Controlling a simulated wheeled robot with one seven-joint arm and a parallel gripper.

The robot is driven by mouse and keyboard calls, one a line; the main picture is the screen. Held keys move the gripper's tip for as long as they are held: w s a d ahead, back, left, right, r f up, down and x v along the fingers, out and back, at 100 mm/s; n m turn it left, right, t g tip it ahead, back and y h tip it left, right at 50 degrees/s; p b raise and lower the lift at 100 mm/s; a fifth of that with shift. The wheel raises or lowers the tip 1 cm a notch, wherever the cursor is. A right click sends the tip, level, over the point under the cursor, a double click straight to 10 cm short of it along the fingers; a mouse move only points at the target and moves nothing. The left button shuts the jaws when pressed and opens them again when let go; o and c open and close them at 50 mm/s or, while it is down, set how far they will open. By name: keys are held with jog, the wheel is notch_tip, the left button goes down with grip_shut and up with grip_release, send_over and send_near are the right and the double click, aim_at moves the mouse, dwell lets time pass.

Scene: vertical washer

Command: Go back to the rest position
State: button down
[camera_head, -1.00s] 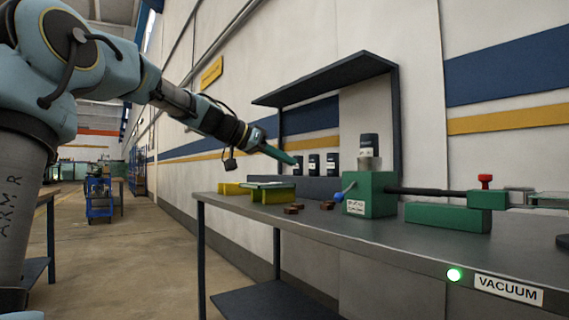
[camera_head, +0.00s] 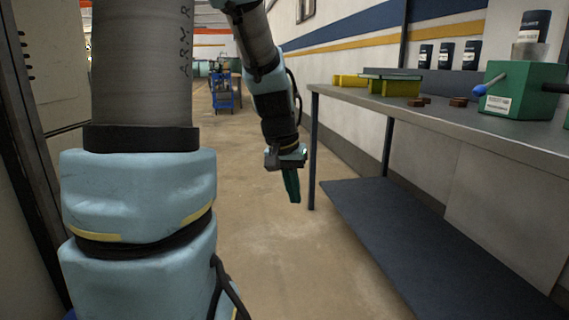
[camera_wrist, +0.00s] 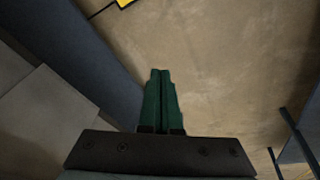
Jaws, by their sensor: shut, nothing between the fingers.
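My gripper (camera_head: 292,188) hangs at the end of my arm in the head view, pointing down at the floor. It is left of the workbench (camera_head: 470,130) and clear of it. In the wrist view the two green fingers (camera_wrist: 160,75) lie side by side, shut and empty, over bare floor. My upper arm and its light blue joint fill the left of the head view.
On the bench stand a green machine block (camera_head: 520,90) with a blue-tipped lever, a yellow and green fixture (camera_head: 392,85), small brown pieces (camera_head: 457,102) and several dark containers (camera_head: 445,55). A lower shelf (camera_head: 390,225) sits beneath. A blue cart (camera_head: 222,93) stands far back. The floor between is free.

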jog(key=s+a+f+n+y+p, duration=0.1)
jog(key=s+a+f+n+y, duration=0.2)
jog(key=s+a, duration=0.6)
notch_tip(320, 180, up, 23)
jog(key=h+p, duration=0.1)
jog(key=p, duration=2.3)
jog(key=shift+g, duration=0.4)
